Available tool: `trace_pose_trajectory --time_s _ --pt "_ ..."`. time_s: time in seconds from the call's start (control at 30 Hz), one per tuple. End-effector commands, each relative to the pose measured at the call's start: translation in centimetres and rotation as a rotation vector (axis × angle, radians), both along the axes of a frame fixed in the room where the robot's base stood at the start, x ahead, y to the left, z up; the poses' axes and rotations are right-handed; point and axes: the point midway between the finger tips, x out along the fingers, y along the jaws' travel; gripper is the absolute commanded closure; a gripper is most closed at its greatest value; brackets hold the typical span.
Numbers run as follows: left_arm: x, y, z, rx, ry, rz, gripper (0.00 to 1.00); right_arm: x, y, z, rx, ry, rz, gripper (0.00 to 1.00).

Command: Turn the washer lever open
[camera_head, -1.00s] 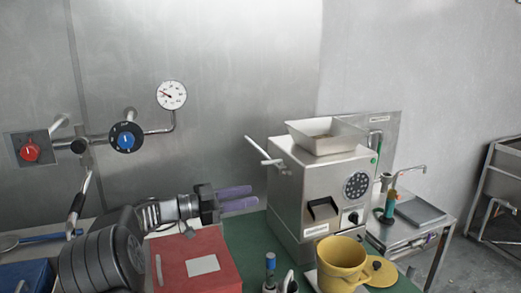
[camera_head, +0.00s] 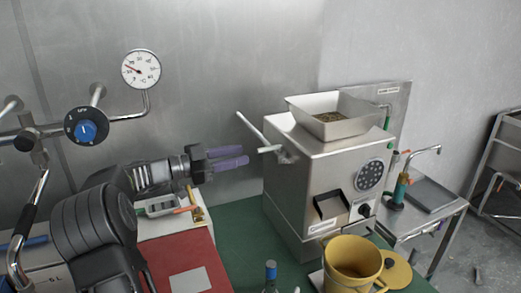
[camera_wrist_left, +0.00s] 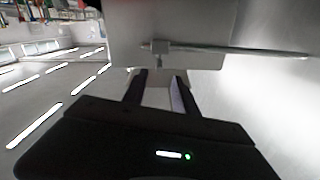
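A silver lever (camera_head: 252,132) sticks out of the left side of the steel bean machine (camera_head: 323,180), slanting up to the left. My left gripper (camera_head: 246,157) comes in from the left with purple fingers. Its tips are just left of the lever's pivot, apart from it. In the left wrist view, the lever (camera_wrist_left: 235,51) runs sideways beyond the fingertips, and my left gripper (camera_wrist_left: 159,80) is open with nothing between its fingers. My right gripper is not in view.
A gauge (camera_head: 141,69) and a pipe with a blue knob (camera_head: 86,131) are on the wall at the left.

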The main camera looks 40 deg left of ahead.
Motion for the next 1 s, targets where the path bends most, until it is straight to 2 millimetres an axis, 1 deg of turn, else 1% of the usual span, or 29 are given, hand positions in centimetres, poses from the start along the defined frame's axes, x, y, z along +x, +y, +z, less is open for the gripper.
trace_pose_trajectory --time_s 0.17,0.4,0.5,0.63,0.87,1.0 --pt "1.6 -1.0 0.3 -0.002 -0.002 -0.004 0.66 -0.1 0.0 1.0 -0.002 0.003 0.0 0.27" --pt "5.0 -2.7 0.4 -0.002 -0.001 -0.003 0.66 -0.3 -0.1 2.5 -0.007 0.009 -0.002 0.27" --pt "6.0 -3.2 0.2 -0.003 0.0 -0.002 0.66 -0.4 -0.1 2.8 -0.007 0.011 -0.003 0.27" --pt "6.6 -3.5 0.1 0.0 -0.001 -0.002 0.66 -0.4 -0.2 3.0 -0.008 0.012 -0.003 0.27" --pt "6.7 -3.5 0.0 0.0 -0.001 -0.001 0.66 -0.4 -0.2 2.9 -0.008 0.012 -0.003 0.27" --pt "6.7 -3.5 0.0 0.0 -0.001 -0.001 0.76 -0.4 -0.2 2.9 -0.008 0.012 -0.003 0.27"
